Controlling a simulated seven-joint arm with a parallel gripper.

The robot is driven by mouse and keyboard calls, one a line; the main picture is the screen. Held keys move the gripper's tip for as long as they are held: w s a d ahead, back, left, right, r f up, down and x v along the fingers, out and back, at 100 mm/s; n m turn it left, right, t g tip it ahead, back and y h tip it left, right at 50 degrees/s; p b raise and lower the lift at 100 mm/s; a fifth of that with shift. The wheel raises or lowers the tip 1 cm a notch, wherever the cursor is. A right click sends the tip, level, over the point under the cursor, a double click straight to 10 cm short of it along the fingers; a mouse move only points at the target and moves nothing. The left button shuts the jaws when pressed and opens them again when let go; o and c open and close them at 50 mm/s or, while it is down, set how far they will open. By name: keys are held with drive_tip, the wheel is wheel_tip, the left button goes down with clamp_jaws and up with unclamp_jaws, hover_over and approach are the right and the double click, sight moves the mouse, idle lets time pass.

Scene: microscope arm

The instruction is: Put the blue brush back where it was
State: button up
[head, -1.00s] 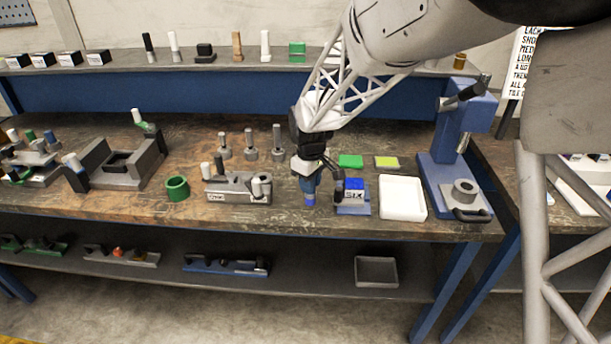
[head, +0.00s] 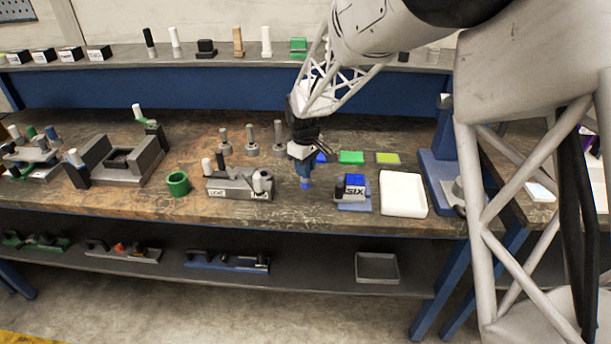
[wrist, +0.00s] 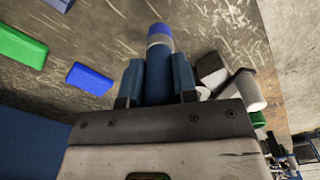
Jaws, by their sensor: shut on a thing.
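My gripper (head: 304,158) is shut on the blue brush (wrist: 160,38), with one finger on each side of its dark blue handle. The brush points down and has a pale band and a bright blue tip, which shows below the fingers in the head view (head: 305,183). The gripper stands over the bench between the grey fixture (head: 228,190) on the left and the block marked SIX (head: 352,193) on the right. I cannot tell whether the tip touches the bench. In the wrist view my gripper (wrist: 157,70) hides part of the handle.
A blue pad (head: 321,157), a green pad (head: 351,157) and a yellow-green pad (head: 388,158) lie in a row behind. A white tray (head: 404,194) is right of the SIX block. Several grey pegs and a green ring (head: 178,184) stand to the left.

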drive_tip(key=shift+f, duration=1.7)
drive_tip(key=shift+f, duration=0.15)
drive_tip(key=o, duration=0.9)
wheel_tip(320, 180, up, 12)
drive_tip(key=shift+r, duration=0.2)
